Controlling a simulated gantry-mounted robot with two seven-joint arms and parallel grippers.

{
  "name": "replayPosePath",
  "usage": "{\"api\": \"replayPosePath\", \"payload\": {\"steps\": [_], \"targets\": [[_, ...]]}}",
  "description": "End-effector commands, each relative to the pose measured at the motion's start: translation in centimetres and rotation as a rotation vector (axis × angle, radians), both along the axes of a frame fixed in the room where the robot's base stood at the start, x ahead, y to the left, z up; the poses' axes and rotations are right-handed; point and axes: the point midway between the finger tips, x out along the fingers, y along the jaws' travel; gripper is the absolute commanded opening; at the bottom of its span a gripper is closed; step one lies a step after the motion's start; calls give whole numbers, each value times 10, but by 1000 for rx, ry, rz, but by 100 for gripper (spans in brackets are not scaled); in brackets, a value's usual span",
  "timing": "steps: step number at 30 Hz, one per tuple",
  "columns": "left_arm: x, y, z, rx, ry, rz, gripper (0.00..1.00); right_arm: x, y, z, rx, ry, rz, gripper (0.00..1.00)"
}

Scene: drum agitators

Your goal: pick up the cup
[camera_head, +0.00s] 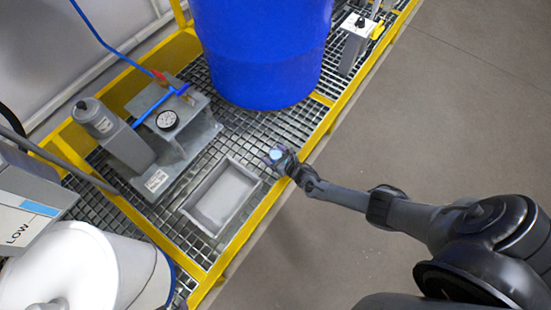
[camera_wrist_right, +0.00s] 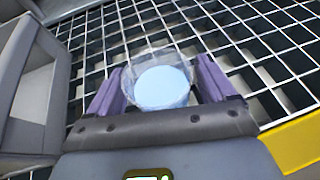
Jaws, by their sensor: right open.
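The cup (camera_head: 276,154) is small and clear with a light blue disc, and it is on or just above the metal grating. In the right wrist view, the cup (camera_wrist_right: 163,86) sits between the two purple fingers of my right gripper (camera_wrist_right: 159,82). The fingers are apart, one on each side of the cup; I cannot tell whether either touches it. In the head view, my right gripper (camera_head: 282,160) is at the cup, partly covering it. My left gripper is not in view.
A grey tray (camera_head: 190,212) lies on the grating left of the cup. A large blue drum (camera_head: 262,55) stands behind. A yellow rail (camera_head: 262,208) edges the platform on the right.

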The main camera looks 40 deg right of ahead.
Motion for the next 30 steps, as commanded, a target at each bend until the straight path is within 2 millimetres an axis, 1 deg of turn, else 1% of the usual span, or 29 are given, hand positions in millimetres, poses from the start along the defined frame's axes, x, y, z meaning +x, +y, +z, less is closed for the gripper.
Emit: {"api": "replayPosePath", "payload": {"steps": [1,7,8,18,19,30], "targets": [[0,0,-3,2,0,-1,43,2,0,-2,0,0,-1,84],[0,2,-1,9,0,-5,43,2,0,0,-1,0,0,84],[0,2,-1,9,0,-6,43,2,0,0,-1,1,0,81],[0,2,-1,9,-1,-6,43,2,0,0,-1,0,0,28],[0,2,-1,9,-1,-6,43,2,0,0,-1,0,0,26],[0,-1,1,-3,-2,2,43,2,-1,1,-1,0,0,26]]}}
